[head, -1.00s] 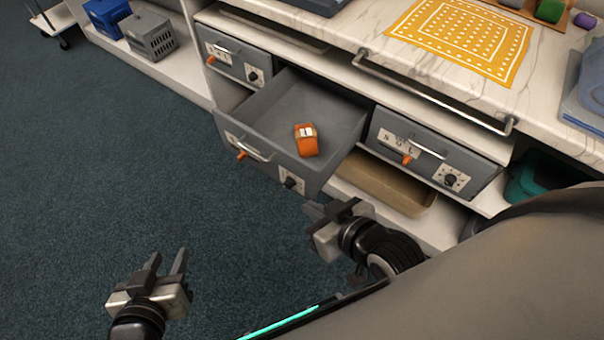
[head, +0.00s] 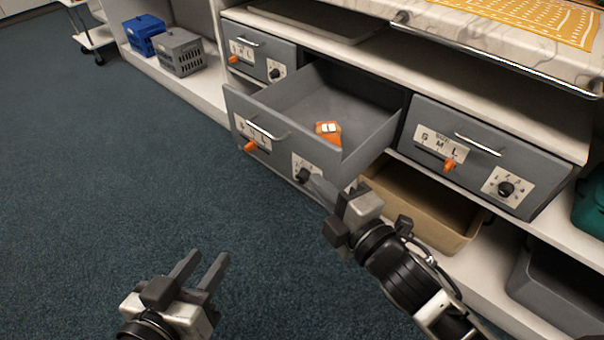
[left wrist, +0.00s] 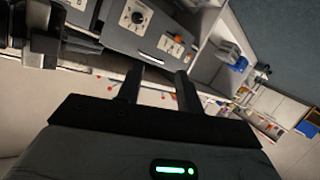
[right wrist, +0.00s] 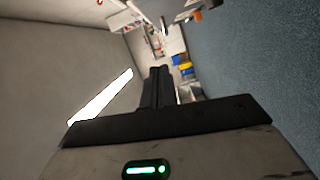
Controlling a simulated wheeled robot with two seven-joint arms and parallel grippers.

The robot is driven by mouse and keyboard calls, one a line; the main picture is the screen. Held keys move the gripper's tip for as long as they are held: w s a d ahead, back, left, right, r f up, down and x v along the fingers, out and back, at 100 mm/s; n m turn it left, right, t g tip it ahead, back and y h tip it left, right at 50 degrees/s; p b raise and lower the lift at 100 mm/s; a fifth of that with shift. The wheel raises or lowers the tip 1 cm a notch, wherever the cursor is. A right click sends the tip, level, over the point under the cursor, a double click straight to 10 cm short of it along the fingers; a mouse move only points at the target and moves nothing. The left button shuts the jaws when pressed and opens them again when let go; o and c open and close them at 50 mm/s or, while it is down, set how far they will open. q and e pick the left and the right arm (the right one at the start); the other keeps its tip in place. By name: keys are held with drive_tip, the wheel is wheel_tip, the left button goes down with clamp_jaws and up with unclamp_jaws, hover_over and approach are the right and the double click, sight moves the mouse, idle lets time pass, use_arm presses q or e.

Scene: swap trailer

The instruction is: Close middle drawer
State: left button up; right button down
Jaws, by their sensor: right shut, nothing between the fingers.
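The middle drawer (head: 271,155) is a grey drawer pulled well out of the counter unit, with a silver handle, an orange slider and a black knob on its front. An orange object (head: 328,132) with a white label lies inside it. My right gripper (head: 325,205) is shut and empty, just in front of the drawer front's right end near the knob; I cannot tell whether it touches. My left gripper (head: 199,272) is open and empty over the carpet, lower left of the drawer. The left wrist view also shows its spread fingers (left wrist: 157,85) and a knobbed drawer front.
A closed drawer (head: 261,53) is on the left and another (head: 480,155) on the right. A tan bin (head: 420,215) sits on the shelf below. Blue (head: 144,32) and grey (head: 181,52) baskets stand at the far left. The carpet is clear.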

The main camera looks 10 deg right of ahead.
sight(298, 146)
drive_tip(key=shift+n, duration=0.8)
drive_tip(key=b+x, duration=0.1)
drive_tip(key=x, duration=0.2)
drive_tip(key=d+b+x, duration=0.1)
drive_tip(key=x, duration=0.3)
drive_tip(key=w+d+b+x, duration=0.1)
drive_tip(key=x, duration=0.3)
drive_tip(key=shift+w+d+f, duration=0.1)
drive_tip(key=shift+d, duration=0.1)
drive_tip(key=shift+w+d, duration=0.25)
drive_tip(key=shift+d, duration=0.1)
use_arm(q)
drive_tip(key=shift+w+d+n+t+h, duration=0.1)
drive_tip(key=shift+d+n+t+h, duration=0.35)
drive_tip(key=shift+d+h, duration=0.2)
drive_tip(key=shift+r, duration=0.15)
use_arm(e)
drive_tip(key=shift+d, duration=0.1)
